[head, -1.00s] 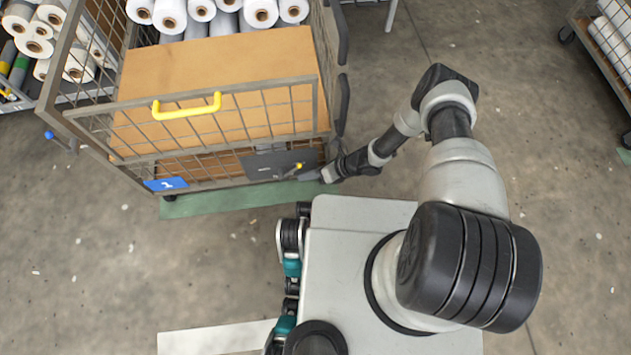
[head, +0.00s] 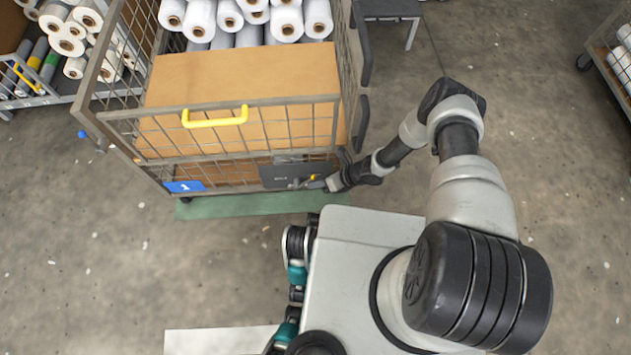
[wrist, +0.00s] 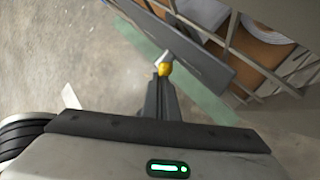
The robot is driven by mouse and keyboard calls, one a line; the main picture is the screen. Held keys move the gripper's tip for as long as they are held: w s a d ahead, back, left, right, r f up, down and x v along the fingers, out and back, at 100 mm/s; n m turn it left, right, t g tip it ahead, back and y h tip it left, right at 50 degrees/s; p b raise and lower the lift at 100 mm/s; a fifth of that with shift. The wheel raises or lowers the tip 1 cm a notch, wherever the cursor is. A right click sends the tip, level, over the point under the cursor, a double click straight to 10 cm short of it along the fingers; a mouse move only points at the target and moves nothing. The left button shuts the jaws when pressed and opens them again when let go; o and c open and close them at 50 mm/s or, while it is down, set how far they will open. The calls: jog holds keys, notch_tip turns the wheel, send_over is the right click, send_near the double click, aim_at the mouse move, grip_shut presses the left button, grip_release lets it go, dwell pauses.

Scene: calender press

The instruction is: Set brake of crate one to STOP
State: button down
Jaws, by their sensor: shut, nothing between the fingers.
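Crate one is a wire-mesh roll crate (head: 150,150) with a blue plate marked 1 (head: 184,186) low on its near side. A dark brake panel (head: 280,170) sits low at the crate's right near corner. A small yellow-tipped brake lever (head: 313,177) shows at the panel; its tip also shows in the wrist view (wrist: 164,69). My gripper (head: 304,184) is shut and empty, low in front of the panel. In the wrist view its fingertips (wrist: 160,80) are right by the yellow tip; contact cannot be told. Lettering on the panel is too small to read.
The crate holds a brown board (head: 240,85) and white rolls (head: 260,18), with a yellow handle (head: 215,118) on its near rail. A green floor strip (head: 245,204) runs under its near edge. Another rack (head: 612,60) stands far right. Floor between is clear.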

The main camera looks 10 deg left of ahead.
jog(key=shift+r, duration=0.1)
jog(key=shift+r+p, duration=0.65)
jog(key=shift+r, duration=0.05)
jog(key=shift+w, duration=0.1)
